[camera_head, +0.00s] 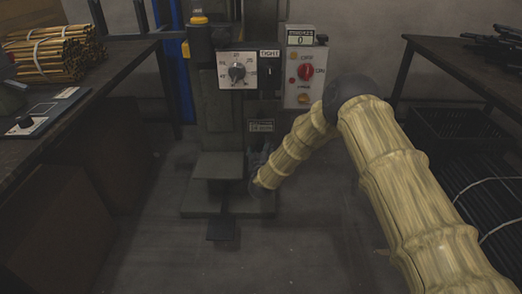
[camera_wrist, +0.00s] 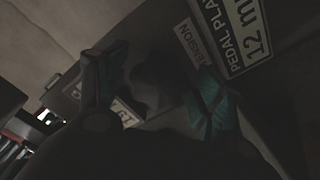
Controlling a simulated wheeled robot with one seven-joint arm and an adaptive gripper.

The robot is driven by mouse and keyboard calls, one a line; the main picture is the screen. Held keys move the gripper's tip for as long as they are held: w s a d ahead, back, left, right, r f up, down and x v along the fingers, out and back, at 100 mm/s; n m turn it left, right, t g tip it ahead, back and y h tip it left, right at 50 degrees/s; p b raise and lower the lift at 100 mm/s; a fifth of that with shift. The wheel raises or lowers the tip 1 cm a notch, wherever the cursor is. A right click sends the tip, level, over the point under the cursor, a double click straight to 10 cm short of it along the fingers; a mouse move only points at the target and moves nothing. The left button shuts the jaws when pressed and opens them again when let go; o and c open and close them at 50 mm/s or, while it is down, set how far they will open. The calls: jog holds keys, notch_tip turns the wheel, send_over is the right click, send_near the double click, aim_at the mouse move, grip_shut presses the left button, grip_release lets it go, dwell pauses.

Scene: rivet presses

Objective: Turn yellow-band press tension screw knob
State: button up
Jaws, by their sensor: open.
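The press (camera_head: 215,125) stands at centre in the head view, with a yellow band (camera_head: 199,19) near its top left. My gripper (camera_wrist: 158,85) is low at the press column. In the wrist view its two teal fingers are open and apart. A dark rounded shape, likely the tension screw knob (camera_wrist: 150,88), lies between them. A label reading in part "TENSION" (camera_wrist: 187,45) is beside it. I cannot tell whether the fingers touch the knob. In the head view the gripper is dark and the knob is not distinguishable.
A pointer dial (camera_head: 237,72) and a control box with a red switch (camera_head: 305,71) are on the press above. A "PEDAL PLAY 12 mm" plate (camera_wrist: 240,32) is close to the right finger. Tables stand left (camera_head: 75,115) and right (camera_head: 450,50). A pedal (camera_head: 221,229) is on the floor.

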jog(key=c, duration=1)
jog(key=shift+m, duration=0.3)
jog(key=shift+r+m+p, duration=0.1)
jog(key=shift+m+p, duration=1.1)
jog(key=m+p, duration=0.2)
jog(key=m, duration=0.2)
jog(key=shift+m, duration=0.3)
jog(key=m+p, duration=0.1)
jog(key=m, duration=0.2)
jog(key=shift+m, duration=0.3)
jog(key=shift+m+p, duration=0.45)
jog(key=shift+m, duration=1.65)
jog(key=shift+f, duration=0.2)
